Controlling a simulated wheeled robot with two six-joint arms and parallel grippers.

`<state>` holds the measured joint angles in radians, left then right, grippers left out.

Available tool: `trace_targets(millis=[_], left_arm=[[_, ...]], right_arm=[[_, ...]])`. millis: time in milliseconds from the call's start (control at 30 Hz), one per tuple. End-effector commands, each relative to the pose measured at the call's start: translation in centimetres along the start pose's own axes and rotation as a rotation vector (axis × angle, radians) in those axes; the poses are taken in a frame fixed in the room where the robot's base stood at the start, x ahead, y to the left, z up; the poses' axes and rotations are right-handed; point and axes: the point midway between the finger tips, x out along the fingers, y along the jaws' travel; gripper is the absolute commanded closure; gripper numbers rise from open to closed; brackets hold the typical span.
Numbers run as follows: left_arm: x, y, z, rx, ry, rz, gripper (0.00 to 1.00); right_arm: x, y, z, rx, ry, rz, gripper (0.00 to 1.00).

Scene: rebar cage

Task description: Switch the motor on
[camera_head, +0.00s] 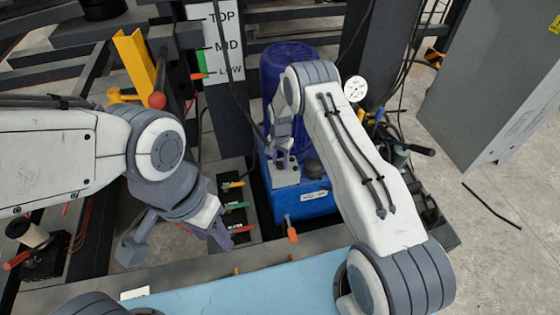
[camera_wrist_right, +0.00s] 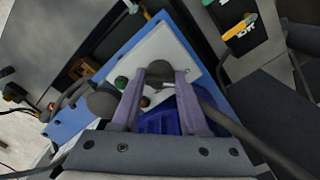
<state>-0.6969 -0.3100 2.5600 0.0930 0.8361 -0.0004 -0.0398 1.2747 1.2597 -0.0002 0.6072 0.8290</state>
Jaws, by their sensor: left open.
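The blue motor (camera_head: 288,70) stands behind a blue box (camera_head: 300,207) with a pale top panel (camera_head: 286,178). In the right wrist view the panel (camera_wrist_right: 172,48) carries a green button (camera_wrist_right: 121,83), a brownish-red button (camera_wrist_right: 145,101) and a dark round knob (camera_wrist_right: 160,69). My right gripper (camera_head: 285,160) points down at the panel. In its wrist view the two fingers (camera_wrist_right: 161,80) are apart, with the dark knob between or just beyond their tips; contact is unclear. My left gripper (camera_head: 178,240) is open and empty, low over the frame at left.
A rack of coloured-handled valves (camera_head: 235,206) stands between my grippers. A level board (camera_head: 215,45) marked TOP, MID, LOW is behind, beside a yellow bracket (camera_head: 135,65). A grey cabinet (camera_head: 490,85) stands at right. An orange-handled lever (camera_head: 291,232) is in front of the blue box.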

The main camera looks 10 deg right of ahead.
Motion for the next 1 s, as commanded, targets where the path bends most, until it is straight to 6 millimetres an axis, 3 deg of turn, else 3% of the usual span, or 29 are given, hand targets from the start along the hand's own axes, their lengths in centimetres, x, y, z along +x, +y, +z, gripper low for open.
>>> trace_targets(millis=[467, 1000], left_arm=[[0.9, -0.1, 0.1, 0.000, 0.000, 0.000, 0.50], [2.7, -0.2, 0.1, 0.000, 0.000, 0.000, 0.50]], right_arm=[[0.1, 0.0, 0.0, 0.153, 0.000, 0.000, 1.00], [0.1, 0.0, 0.0, 0.650, 0.000, -0.001, 1.00]])
